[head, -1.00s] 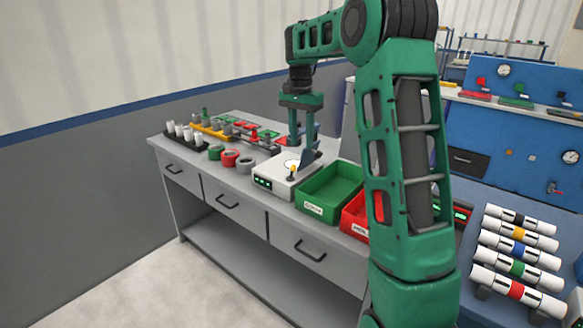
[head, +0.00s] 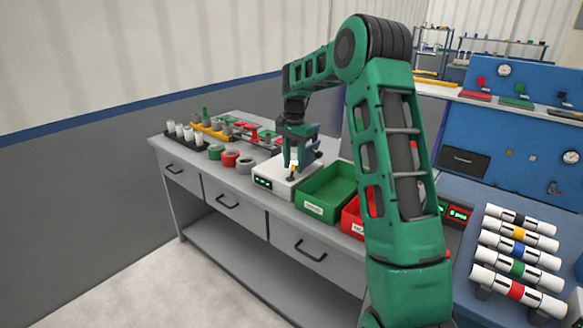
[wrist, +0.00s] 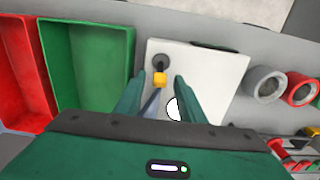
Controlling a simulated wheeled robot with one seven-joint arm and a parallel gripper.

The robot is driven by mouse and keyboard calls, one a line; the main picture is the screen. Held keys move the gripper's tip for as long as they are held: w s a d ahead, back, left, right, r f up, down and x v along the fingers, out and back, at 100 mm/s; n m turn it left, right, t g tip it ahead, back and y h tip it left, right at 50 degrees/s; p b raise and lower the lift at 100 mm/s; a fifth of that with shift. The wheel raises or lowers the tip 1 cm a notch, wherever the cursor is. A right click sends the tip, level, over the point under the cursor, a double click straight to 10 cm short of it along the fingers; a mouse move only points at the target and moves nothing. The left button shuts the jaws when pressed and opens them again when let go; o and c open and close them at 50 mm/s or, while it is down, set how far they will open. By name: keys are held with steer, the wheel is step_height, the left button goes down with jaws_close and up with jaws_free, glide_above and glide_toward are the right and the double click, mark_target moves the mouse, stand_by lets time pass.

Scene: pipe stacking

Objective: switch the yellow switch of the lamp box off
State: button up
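The lamp box (head: 268,187) is a white box with a green-lit display on its front, on the workbench left of the green bin. Its yellow switch (wrist: 160,79) is a yellow-tipped lever on a dark round base on the box top in the wrist view. A white round lamp (wrist: 173,108) is partly hidden by a finger. My gripper (wrist: 155,80) is open over the box, its fingertips on either side of the yellow tip with visible gaps. In the head view my gripper (head: 295,168) points down onto the box top.
The green bin (head: 318,203) and red bin (head: 352,222) stand right of the box. Grey, red and green rings (head: 230,158) lie to its left. Racks with white cylinders and coloured parts (head: 213,130) stand farther back. Several banded pipes (head: 517,270) rest on the blue table at right.

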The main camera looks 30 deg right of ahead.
steer(key=shift+f, duration=0.6)
jaws_close()
steer(key=shift+a, duration=0.1)
steer(key=shift+r, duration=0.1)
steer(key=shift+s+a+r+t+h, duration=0.1)
steer(key=shift+a+t+h, duration=0.3)
steer(key=shift+h, duration=0.4)
steer(key=a+h, duration=0.1)
steer(key=t+h, duration=0.1)
steer(key=h, duration=0.1)
steer(key=shift+s+a, duration=0.25)
steer(key=shift+a, duration=0.1)
steer(key=shift+s+a+f+t+h, duration=0.15)
steer(key=shift+a+t+h, duration=0.15)
steer(key=shift+h, duration=0.5)
steer(key=shift+s+a+f+t+h, duration=0.1)
steer(key=shift+a+t+h, duration=0.2)
steer(key=shift+h, duration=0.5)
steer(key=shift+s+a+f+t+h, duration=0.1)
steer(key=shift+s+a+t+h, duration=0.2)
steer(key=shift+h, duration=0.5)
steer(key=shift+w+a+f, duration=0.1)
